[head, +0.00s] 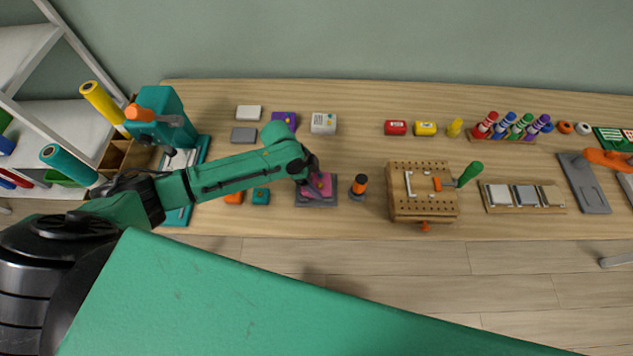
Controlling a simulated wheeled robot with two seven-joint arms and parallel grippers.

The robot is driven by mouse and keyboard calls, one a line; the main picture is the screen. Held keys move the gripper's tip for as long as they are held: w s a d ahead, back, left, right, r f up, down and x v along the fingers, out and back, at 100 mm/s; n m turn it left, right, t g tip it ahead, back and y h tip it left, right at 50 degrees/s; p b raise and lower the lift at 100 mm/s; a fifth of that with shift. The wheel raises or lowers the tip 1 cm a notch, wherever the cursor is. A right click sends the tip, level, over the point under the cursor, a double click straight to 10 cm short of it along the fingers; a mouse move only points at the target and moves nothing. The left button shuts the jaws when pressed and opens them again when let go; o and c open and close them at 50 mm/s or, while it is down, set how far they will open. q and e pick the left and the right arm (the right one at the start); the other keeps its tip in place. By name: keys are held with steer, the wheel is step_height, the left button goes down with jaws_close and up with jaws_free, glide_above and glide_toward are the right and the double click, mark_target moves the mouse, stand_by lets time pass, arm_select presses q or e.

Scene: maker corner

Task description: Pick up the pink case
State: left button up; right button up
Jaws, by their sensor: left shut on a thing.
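The pink case (325,186) is at the middle front of the wooden bench, at a dark grey square base (316,203). My left gripper (313,179) reaches in from the left and is shut on the pink case. The gripper and wrist hide part of the case. I cannot tell whether the case touches the base or is just above it. My right gripper is not in view.
An orange and black tool (359,187) stands close right of the base. A wooden pegboard block (421,207) is farther right. A purple case (285,119) and a white box (323,123) lie behind. Bare bench (356,145) shows behind the gripper.

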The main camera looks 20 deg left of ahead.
arm_select(q)
step_height(320, 180, up, 19)
steer(key=b, duration=0.2)
steer(key=y+b, duration=0.3)
steer(key=b, duration=0.3)
glide_toward(319, 181)
steer(key=shift+g, duration=0.3)
steer(key=f, duration=1.1)
steer(key=shift+w+d, duration=0.35)
steer(key=shift+w, duration=0.05)
steer(key=shift+f, duration=0.2)
steer(key=o, duration=1.5)
steer(key=shift+o, duration=0.2)
